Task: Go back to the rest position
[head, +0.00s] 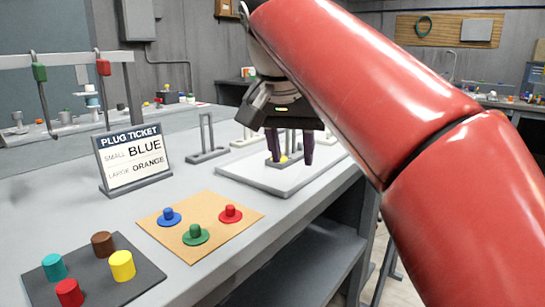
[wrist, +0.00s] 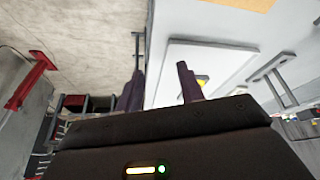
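My gripper (head: 290,158) hangs from my red arm near the right edge of the bench in the head view. Its two dark purple fingers point down and stand apart with nothing held between them. In the wrist view the fingers of my gripper (wrist: 160,85) are also spread, with pale floor and the bench edge showing between them. Behind the fingers is a white tray (head: 235,174), which also shows in the wrist view (wrist: 178,60). A small yellow item (head: 283,159) on it is partly hidden by the fingers.
A plug ticket sign (head: 133,158) reads small blue, large orange. An orange-brown mat (head: 174,240) carries blue, green and red flanged plugs. A dark mat (head: 135,285) carries several coloured plugs. A grey upright stand (head: 207,135) is left of the tray. Hooks hang from a rail at left.

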